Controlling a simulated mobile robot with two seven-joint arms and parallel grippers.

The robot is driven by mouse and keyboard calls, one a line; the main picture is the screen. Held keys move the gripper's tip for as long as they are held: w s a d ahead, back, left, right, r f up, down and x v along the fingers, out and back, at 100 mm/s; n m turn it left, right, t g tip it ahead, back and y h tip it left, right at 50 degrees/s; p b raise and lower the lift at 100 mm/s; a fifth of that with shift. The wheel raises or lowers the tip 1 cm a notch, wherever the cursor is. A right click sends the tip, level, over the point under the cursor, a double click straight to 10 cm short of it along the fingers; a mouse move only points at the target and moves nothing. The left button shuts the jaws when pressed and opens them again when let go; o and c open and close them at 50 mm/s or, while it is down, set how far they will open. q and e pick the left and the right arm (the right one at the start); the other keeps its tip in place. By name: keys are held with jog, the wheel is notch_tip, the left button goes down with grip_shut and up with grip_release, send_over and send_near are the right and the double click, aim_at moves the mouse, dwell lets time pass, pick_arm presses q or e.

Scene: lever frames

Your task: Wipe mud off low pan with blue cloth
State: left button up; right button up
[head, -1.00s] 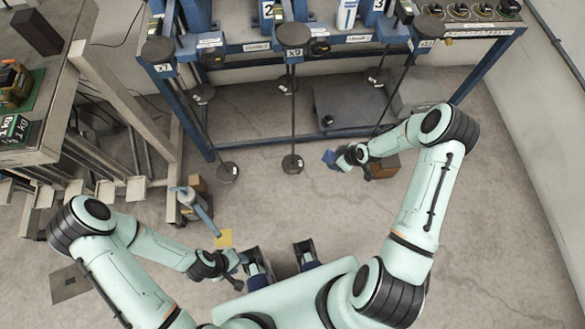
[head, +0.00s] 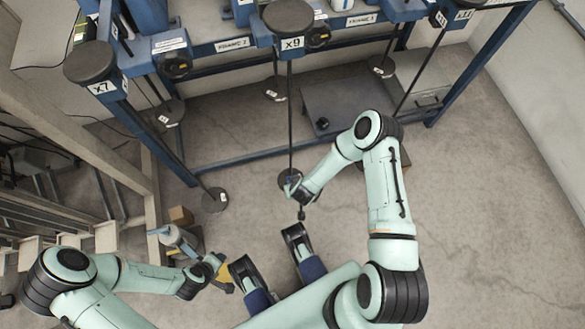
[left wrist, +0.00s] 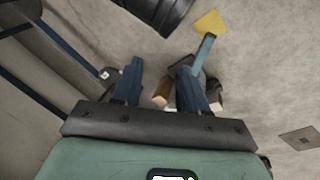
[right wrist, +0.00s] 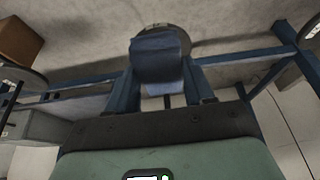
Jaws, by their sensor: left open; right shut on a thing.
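My right gripper (head: 292,186) is shut on the blue cloth (right wrist: 158,60), which is folded between its fingers. The cloth is over or against the round low pan (head: 287,178) under the x9 rod. In the right wrist view, the pan's rim (right wrist: 181,30) shows behind the cloth; I cannot tell whether they touch. Most of the pan is hidden there, and I cannot make out mud. My left gripper (head: 219,273) is open and empty, low over the floor at the left; its two fingers show apart in the left wrist view (left wrist: 160,90).
Another low pan (head: 214,200) hangs left, under x7. The blue frame (head: 240,150) spans the back. A yellow square (left wrist: 210,23) lies on the floor.

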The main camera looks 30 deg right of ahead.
jog(key=shift+s+f+b, duration=0.1)
jog(key=shift+f+b, duration=0.2)
jog(key=shift+f, duration=0.1)
jog(key=shift+f+b, duration=0.75)
jog(key=shift+f, duration=0.3)
pick_arm(q)
jog(key=s+a+f+g+b, duration=0.1)
jog(key=s+a+f+b, duration=0.1)
jog(key=f, duration=0.4)
jog(key=shift+s+f+y, duration=0.2)
jog(key=shift+s+y, duration=0.1)
jog(key=shift+s, duration=0.25)
pick_arm(e)
jog(key=shift+f, duration=1.2)
pick_arm(q)
jog(key=shift+f+b, duration=0.6)
jog(key=shift+b, duration=0.05)
pick_arm(e)
jog(key=shift+f, duration=0.8)
pick_arm(q)
jog(key=shift+r, duration=0.1)
pick_arm(e)
jog(key=shift+d, duration=0.2)
pick_arm(q)
jog(key=shift+r+p, duration=0.2)
jog(key=shift+p, duration=0.1)
pick_arm(e)
jog(key=shift+s+d, duration=0.1)
jog(key=shift+d, duration=0.4)
jog(key=shift+a, duration=0.15)
